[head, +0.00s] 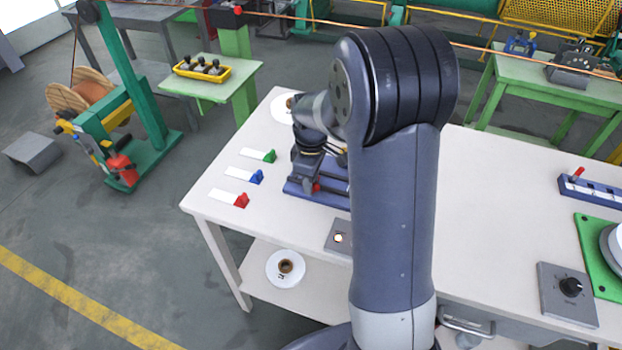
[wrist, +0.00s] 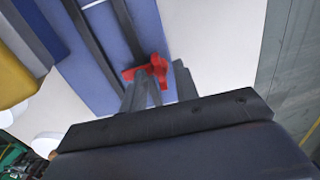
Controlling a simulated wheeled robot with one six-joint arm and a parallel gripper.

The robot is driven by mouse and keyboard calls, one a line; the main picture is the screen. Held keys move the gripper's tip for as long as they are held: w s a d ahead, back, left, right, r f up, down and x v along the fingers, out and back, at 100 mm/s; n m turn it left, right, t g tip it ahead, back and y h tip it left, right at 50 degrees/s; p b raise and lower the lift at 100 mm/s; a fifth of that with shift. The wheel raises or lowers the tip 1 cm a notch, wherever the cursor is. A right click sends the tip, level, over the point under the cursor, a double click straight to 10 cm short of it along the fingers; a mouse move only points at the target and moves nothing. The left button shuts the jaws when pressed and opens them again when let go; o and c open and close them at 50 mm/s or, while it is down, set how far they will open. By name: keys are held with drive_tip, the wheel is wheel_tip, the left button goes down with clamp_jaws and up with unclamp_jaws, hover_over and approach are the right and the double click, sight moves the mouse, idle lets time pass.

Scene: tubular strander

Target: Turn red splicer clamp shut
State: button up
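The red splicer clamp (wrist: 150,68) shows in the wrist view as a small red lever at the end of the blue splicer (wrist: 98,75). In the head view the clamp (head: 316,188) is a small red spot at the front of the blue splicer base (head: 298,189). My gripper (wrist: 160,78) has its two grey fingers apart, with part of the red lever showing between them. Whether the fingers touch the lever cannot be told. In the head view my arm hides much of the splicer, and my gripper (head: 308,165) is over it.
A grey box (head: 338,238) with a round button sits near the front edge. A dial box (head: 568,292) stands at right.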

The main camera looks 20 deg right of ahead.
wheel_tip(320, 180, up, 11)
drive_tip(key=shift+f, duration=0.15)
idle(0.4)
wheel_tip(320, 180, down, 11)
drive_tip(key=shift+r, duration=0.1)
idle(0.5)
idle(0.4)
